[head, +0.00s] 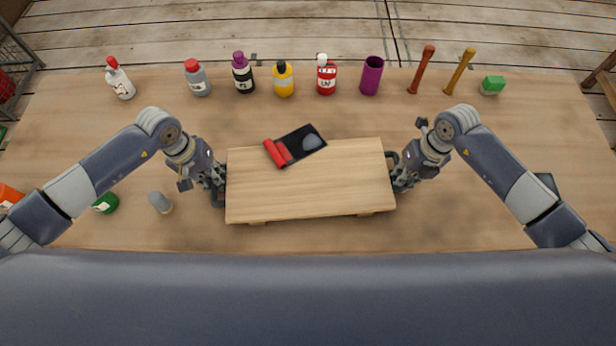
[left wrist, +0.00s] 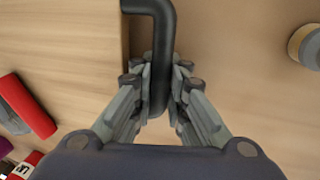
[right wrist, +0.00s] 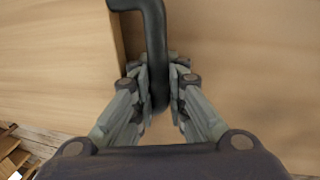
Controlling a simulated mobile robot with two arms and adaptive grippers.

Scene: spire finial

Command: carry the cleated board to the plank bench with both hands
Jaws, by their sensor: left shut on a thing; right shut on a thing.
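The cleated board (head: 310,190) is a pale wooden rectangle in the middle of the head view, with cleat ends showing under its front edge. My left gripper (head: 217,190) is shut on the black bent handle at its left end, seen close in the left wrist view (left wrist: 160,50). My right gripper (head: 399,180) is shut on the matching handle at its right end, seen in the right wrist view (right wrist: 153,45). The board looks about level; I cannot tell whether it touches the wooden surface below. I cannot identify the plank bench with certainty.
A black tray (head: 304,140) with a red cylinder (head: 279,153) overlaps the board's back edge.

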